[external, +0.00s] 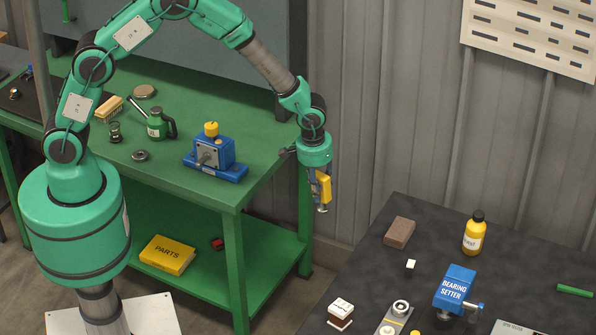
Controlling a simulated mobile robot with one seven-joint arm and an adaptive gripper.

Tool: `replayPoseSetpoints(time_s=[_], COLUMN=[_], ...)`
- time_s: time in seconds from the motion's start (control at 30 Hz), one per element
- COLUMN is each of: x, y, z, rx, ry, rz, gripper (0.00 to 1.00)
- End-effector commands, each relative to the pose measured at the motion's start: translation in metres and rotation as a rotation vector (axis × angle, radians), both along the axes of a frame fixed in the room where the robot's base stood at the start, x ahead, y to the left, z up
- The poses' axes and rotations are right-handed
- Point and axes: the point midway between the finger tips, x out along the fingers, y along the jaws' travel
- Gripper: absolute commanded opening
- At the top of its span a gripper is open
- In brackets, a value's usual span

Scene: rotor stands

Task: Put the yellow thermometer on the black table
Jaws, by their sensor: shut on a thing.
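The yellow thermometer (325,186) is in my gripper (320,196), which points down and is shut on it. The fingers partly cover it, and a small grey end shows at the bottom. My gripper appears in the picture just right of the green bench's corner and left of the black table (365,262). It is held in the air, apart from both surfaces. The black table fills the lower right of the picture.
On the black table are a brown block (399,232), a yellow bottle (474,235), a blue bearing setter (455,287), a green rod (574,291) and a small box (340,313). The green bench (250,180) holds several tools.

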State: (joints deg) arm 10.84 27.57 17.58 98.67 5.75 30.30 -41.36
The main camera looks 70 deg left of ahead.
Motion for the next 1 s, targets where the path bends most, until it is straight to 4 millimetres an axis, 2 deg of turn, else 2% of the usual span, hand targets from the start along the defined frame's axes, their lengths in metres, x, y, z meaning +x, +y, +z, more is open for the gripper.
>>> replayPoseSetpoints(time_s=[0.03,0.2,0.3,0.43,0.63,1.0], x=[-0.005,-0.023,-0.035,-0.047,-0.058,-0.060], y=[-0.021,-0.081,-0.110,-0.139,-0.161,-0.164], z=[0.000,-0.007,-0.011,-0.015,-0.019,-0.020], rx=[-0.004,-0.014,-0.020,-0.023,-0.026,-0.027], ry=[0.011,0.049,0.068,0.087,0.103,0.106], rz=[-0.018,-0.066,-0.089,-0.112,-0.130,-0.132], gripper=[0.00,0.00,0.00,0.00,0.00,0.00])
